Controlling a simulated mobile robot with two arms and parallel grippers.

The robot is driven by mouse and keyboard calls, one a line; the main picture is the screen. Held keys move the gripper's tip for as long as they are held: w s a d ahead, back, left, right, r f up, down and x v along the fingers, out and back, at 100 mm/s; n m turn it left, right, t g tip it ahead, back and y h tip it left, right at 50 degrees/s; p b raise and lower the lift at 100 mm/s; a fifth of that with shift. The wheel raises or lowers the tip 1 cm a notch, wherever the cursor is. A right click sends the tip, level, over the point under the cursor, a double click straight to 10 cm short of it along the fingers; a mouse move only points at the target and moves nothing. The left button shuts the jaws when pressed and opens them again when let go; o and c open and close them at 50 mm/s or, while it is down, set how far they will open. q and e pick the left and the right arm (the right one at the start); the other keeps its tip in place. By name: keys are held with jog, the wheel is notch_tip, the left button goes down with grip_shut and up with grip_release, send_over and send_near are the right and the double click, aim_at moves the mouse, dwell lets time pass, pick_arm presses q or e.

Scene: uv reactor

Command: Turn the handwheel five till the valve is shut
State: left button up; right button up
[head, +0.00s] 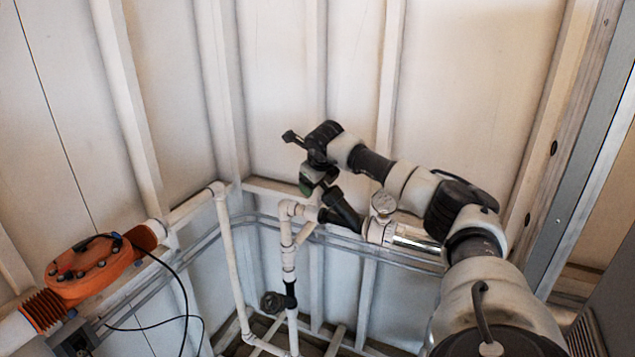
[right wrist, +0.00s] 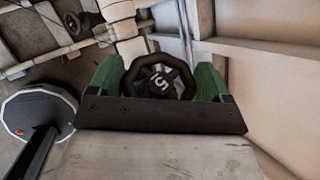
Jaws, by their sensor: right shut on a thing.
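The handwheel five (right wrist: 160,84) is a small black wheel with a white "5" on its hub, seen in the right wrist view. My right gripper (right wrist: 158,76) is shut on it, with one green finger at each side of the rim. In the head view my right arm reaches in from the lower right, and the right gripper (head: 306,187) points down at the pipework in the corner. The wheel itself cannot be made out there behind the gripper. My left gripper is not in view.
A pressure gauge (head: 384,204) sits on the pipe to the right of the gripper. Another dark handwheel (head: 272,302) is lower down on a white vertical pipe. An orange flanged housing (head: 95,266) with black cables is at the left. Ribbed white walls stand close behind.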

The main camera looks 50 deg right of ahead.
jog(key=shift+f+m+h+b, duration=0.15)
jog(key=shift+m+h+b, duration=0.45)
jog(key=shift+h, duration=0.4)
jog(key=m+g+h+b, duration=0.1)
jog(key=m+h+b, duration=0.1)
jog(key=h+b, duration=0.1)
jog(key=m+h+b, duration=0.2)
jog(key=b, duration=0.1)
jog(key=shift+g+h, duration=0.4)
jog(key=shift+d+r+m+g+h+b, duration=0.1)
jog(key=shift+r+m+g+h+b, duration=0.1)
jog(key=shift+m+g+h+b, duration=0.8)
jog(key=m+g+h+b, duration=0.1)
jog(key=m+g+h, duration=0.1)
jog(key=m, duration=0.1)
jog(key=shift+g+b, duration=0.3)
jog(key=shift+b, duration=0.1)
jog(key=m+g+h+b, duration=0.1)
jog(key=m+g, duration=0.2)
jog(key=g, duration=0.1)
jog(key=shift+m+h, duration=0.3)
jog(key=shift+h, duration=0.1)
jog(key=shift+s+m+g+b, duration=0.1)
jog(key=shift+m+g+b, duration=0.55)
jog(key=shift+m+g, duration=1.05)
jog(key=shift+r+g, duration=0.1)
jog(key=shift+g, duration=0.3)
